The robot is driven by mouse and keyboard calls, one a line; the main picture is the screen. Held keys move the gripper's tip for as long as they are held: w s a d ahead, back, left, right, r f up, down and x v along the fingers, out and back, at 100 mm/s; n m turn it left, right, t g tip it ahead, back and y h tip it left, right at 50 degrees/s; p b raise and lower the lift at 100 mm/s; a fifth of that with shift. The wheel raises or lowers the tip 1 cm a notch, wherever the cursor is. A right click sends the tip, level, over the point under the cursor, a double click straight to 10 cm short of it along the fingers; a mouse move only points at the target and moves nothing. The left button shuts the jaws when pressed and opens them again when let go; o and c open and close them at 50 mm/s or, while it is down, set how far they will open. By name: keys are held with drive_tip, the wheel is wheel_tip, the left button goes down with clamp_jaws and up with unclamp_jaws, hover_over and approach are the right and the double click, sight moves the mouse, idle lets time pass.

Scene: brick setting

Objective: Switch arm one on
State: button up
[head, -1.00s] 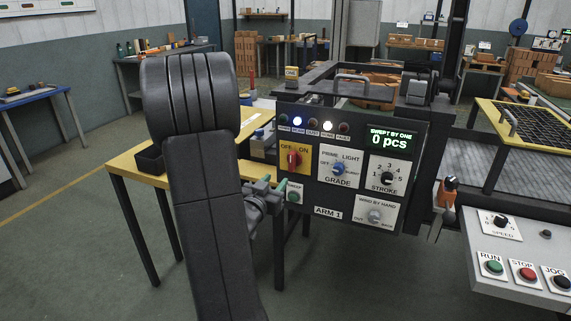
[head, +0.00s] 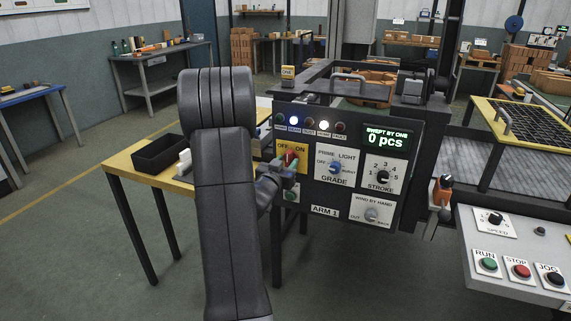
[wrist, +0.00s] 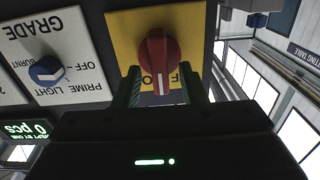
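The red rotary switch (head: 291,156) sits on a yellow plate marked OFF and ON, at the upper left of the ARM 1 panel (head: 325,211). In the wrist view the red switch (wrist: 158,62) appears upside down, its white-marked end toward me. My gripper (head: 279,168) is at the lower left of the switch in the head view. In the wrist view its two fingers (wrist: 160,88) stand apart, one on each side of the switch. No clear grip on it shows.
The blue grade knob (head: 335,168) and stroke knob (head: 383,176) lie right of the switch. A green button (head: 290,196) is just below it. A yellow-topped table (head: 128,166) with a black bin (head: 159,153) stands left. The RUN and STOP console (head: 510,262) is at lower right.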

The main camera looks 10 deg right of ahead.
clamp_jaws()
drive_tip(key=shift+f+m+b, duration=0.1)
drive_tip(key=shift+m+b, duration=0.3)
drive_tip(key=shift+b, duration=0.25)
drive_tip(key=shift+f+b, duration=0.1)
drive_tip(key=shift+b, duration=0.3)
drive_tip(key=m+b, duration=0.2)
drive_tip(key=b, duration=0.1)
drive_tip(key=shift+m, duration=0.3)
drive_tip(key=m+b, duration=0.3)
drive_tip(key=shift+s+d, duration=0.15)
drive_tip(key=shift+m+b, duration=1.1)
drive_tip(key=shift+m, duration=0.1)
